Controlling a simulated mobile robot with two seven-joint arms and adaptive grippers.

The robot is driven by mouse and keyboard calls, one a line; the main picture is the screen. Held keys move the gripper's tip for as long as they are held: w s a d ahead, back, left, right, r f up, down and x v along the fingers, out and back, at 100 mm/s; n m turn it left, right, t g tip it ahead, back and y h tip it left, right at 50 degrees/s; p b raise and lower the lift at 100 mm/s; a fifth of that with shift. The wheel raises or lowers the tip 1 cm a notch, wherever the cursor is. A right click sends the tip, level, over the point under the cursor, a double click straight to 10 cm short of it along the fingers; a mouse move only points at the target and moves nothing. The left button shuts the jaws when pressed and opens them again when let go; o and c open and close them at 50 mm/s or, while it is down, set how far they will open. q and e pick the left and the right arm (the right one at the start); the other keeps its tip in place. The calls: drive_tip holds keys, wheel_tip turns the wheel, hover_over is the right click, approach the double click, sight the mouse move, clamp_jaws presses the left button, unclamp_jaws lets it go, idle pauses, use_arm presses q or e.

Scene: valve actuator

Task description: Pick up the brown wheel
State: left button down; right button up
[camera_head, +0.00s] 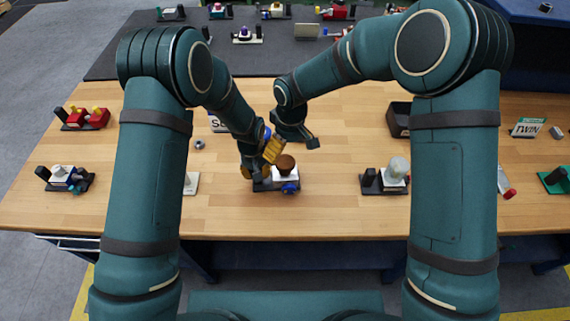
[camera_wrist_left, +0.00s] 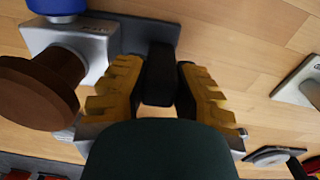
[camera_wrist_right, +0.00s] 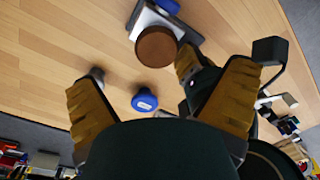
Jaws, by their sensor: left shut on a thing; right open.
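The brown wheel (camera_head: 285,165) sits on the white valve body (camera_head: 284,176), on a dark base on the table. It also shows in the left wrist view (camera_wrist_left: 38,92) and the right wrist view (camera_wrist_right: 156,46). My left gripper (camera_wrist_left: 160,76) is shut on the black post (camera_wrist_left: 158,72) of the same base, beside the wheel. My right gripper (camera_head: 295,132) is just behind the wheel in the head view. In the right wrist view its fingers (camera_wrist_right: 160,78) are wide apart and empty, with the wheel ahead of them and apart from them.
A similar unit with a pale knob (camera_head: 396,168) stands to the right, near a black bin (camera_head: 399,118). Red parts (camera_head: 88,117) and another unit (camera_head: 65,179) are at the left. A blue round thing (camera_wrist_right: 145,100) is close to my right gripper.

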sight(286, 162)
drive_tip(key=shift+w+a+r+n+h, duration=0.15)
drive_tip(key=shift+w+r, duration=0.1)
drive_tip(key=shift+r, duration=0.2)
drive_tip(key=shift+w+a+r+n+h, duration=0.1)
drive_tip(key=shift+w+r+n+h, duration=0.1)
drive_tip(key=shift+r, duration=0.2)
wheel_tip(286, 162, down, 6)
drive_tip(key=shift+f, duration=0.15)
drive_tip(key=shift+s+d+f, duration=0.1)
drive_tip(key=shift+f, duration=1.25)
drive_tip(key=shift+s+f, duration=0.1)
drive_tip(key=shift+f, duration=1.25)
drive_tip(key=c, duration=1.6)
